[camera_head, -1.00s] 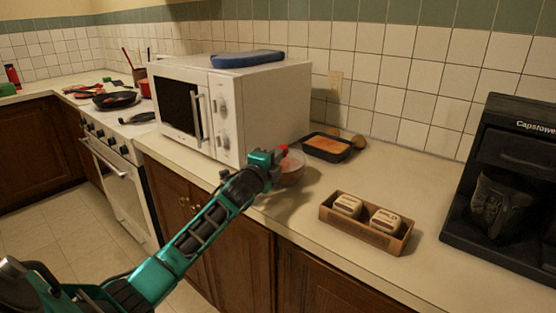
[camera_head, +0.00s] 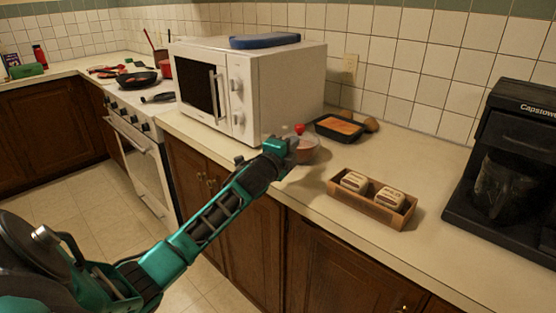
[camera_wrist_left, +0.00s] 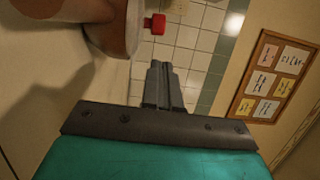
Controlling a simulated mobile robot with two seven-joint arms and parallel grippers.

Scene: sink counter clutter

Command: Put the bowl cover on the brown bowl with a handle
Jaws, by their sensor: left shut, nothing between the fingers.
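A brown bowl (camera_head: 306,156) stands on the counter in front of the microwave. A clear cover with a red knob (camera_head: 299,129) appears to sit on top of it. In the left wrist view, which is turned sideways, the bowl (camera_wrist_left: 103,38), the pale cover (camera_wrist_left: 132,27) and the red knob (camera_wrist_left: 155,24) line up at the top. My left gripper (camera_head: 284,148) is in front of the bowl's left side and hides part of it. Its fingers (camera_wrist_left: 163,84) are together and empty, apart from the knob. My right gripper is not in view.
A white microwave (camera_head: 252,85) with a blue item (camera_head: 264,41) on top stands behind left. A dark tray with orange food (camera_head: 340,128) is behind the bowl. A wooden box (camera_head: 372,201) and black coffee maker (camera_head: 510,160) stand to the right. Counter between is clear.

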